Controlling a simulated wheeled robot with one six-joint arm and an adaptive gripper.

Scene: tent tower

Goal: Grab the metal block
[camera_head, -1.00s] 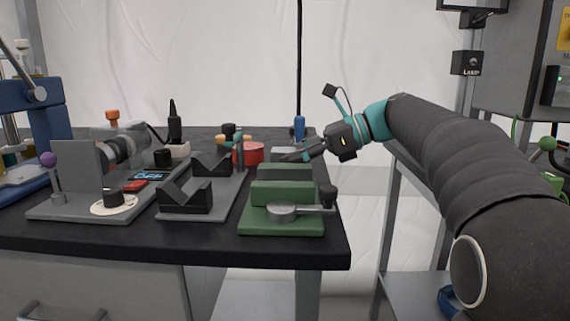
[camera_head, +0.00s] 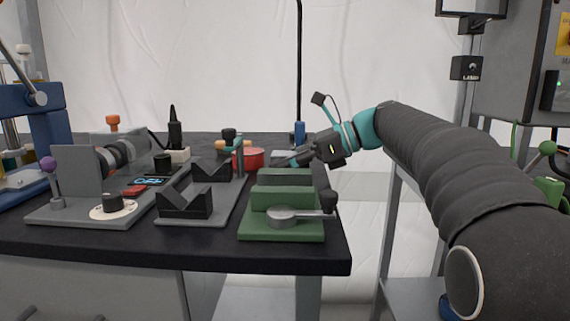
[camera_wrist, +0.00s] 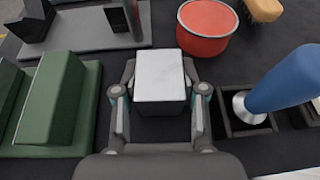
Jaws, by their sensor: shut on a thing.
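The metal block (camera_wrist: 160,77) is a pale, smooth-topped block in the wrist view, between the two fingers of my gripper (camera_wrist: 160,105). The fingers lie along its left and right sides and are shut on it. In the head view my gripper (camera_head: 296,158) reaches left over the bench, behind the green vise. The block is hard to make out there, mostly hidden behind the vise and fingers. I cannot tell whether it is lifted off the bench.
The green vise (camera_head: 284,222) stands close at the front, left of my gripper in the wrist view. A red round container (camera_wrist: 207,35) is just beyond the block. A blue-handled tool (camera_wrist: 285,82) stands in a dark holder at right.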

